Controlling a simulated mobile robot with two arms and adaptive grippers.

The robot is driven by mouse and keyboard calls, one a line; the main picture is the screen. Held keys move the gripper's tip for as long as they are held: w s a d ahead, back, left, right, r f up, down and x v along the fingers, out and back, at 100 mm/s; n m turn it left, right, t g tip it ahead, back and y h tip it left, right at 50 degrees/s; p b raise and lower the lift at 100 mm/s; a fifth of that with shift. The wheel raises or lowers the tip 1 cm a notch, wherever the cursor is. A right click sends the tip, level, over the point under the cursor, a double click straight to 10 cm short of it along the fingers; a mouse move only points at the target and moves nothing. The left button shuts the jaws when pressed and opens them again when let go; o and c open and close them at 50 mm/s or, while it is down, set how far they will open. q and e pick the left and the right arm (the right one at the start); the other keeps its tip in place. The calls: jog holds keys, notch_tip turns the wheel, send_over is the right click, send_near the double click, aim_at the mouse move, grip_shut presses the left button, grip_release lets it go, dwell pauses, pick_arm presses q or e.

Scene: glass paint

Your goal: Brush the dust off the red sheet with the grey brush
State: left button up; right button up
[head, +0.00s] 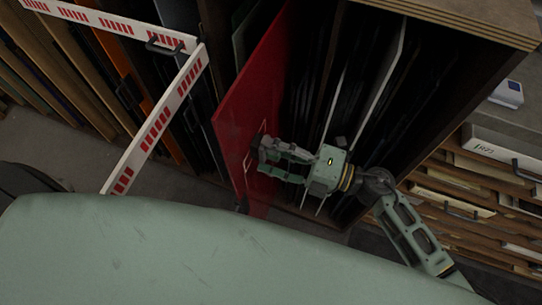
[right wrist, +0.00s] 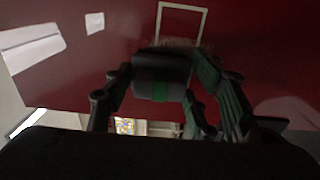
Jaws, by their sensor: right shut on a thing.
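The red sheet (head: 252,95) stands upright and tilted in the picture, partly out of a dark rack. It fills the upper part of the right wrist view (right wrist: 255,60), with a white rectangular outline and pale patches on its face. My right gripper (head: 266,155) is at the sheet's lower part, its fingers shut on a dark grey block, which I take to be the grey brush (right wrist: 160,68). The brush is close to the sheet's face, just below the white outline; I cannot tell if it touches. Dust is not clearly visible. My left gripper is not in view.
Several upright sheets stand in the rack (head: 440,12) right of the red sheet. A white barrier with red stripes (head: 150,135) crosses the left. Drawers (head: 490,148) stand at the right. Some bare floor (head: 60,155) shows at the left.

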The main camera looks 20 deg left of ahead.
jog(key=shift+w+f+b, duration=0.1)
jog(key=shift+w+b, duration=1.4)
jog(key=shift+w, duration=2.1)
jog(key=shift+d, duration=0.1)
